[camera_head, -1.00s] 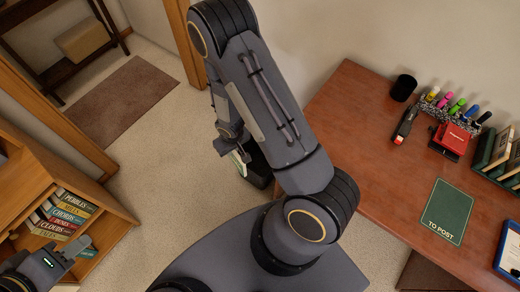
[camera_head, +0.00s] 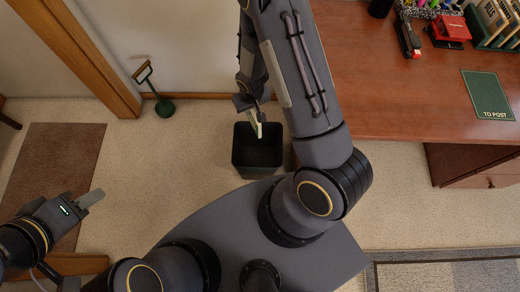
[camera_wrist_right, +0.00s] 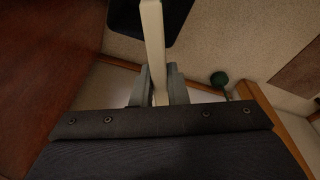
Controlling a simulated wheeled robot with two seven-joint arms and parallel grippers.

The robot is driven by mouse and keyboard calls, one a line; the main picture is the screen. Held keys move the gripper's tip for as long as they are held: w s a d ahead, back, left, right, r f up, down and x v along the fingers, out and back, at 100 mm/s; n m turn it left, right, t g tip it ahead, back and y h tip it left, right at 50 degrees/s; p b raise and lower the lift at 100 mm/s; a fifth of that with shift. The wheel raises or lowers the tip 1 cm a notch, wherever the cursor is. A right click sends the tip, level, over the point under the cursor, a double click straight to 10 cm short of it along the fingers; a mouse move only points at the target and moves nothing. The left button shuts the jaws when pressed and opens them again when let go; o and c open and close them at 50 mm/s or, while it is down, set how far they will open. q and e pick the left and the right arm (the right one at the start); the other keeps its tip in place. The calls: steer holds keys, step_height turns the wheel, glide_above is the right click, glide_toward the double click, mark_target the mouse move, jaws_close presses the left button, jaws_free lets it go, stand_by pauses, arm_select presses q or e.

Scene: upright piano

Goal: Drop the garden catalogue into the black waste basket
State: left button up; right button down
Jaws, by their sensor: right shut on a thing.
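My right gripper (camera_head: 250,107) is shut on the garden catalogue (camera_head: 256,124), which shows as a thin pale edge pointing down at the back of the basket's opening. In the right wrist view the catalogue (camera_wrist_right: 153,40) stands edge-on between the fingers (camera_wrist_right: 160,88); its cover is hidden. My left gripper (camera_head: 88,200) is at the lower left, apart from everything; its finger gap cannot be made out.
The wooden desk (camera_head: 400,100) is on the right, with a green "TO POST" mat (camera_head: 487,95), a red stapler-like item (camera_head: 448,30) and books (camera_head: 495,20). A brown mat (camera_head: 55,170) lies left; the carpet between is clear.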

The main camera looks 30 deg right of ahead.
steer(key=w+d+f+m+b, duration=0.1)
steer(key=d+f+b, duration=0.1)
steer(key=f+b, duration=1.1)
steer(key=w+d+f+m+b, duration=0.1)
steer(key=d+f+b, duration=0.2)
steer(key=f+b, duration=1)
steer(key=shift+w+f, duration=0.25)
steer(key=shift+w, duration=0.05)
steer(key=c, duration=1.3)
jaws_free()
steer(key=shift+c, duration=0.2)
step_height(320, 180, up, 8)
steer(key=s+p, duration=0.1)
steer(key=p, duration=0.1)
steer(key=shift+a+f, duration=0.15)
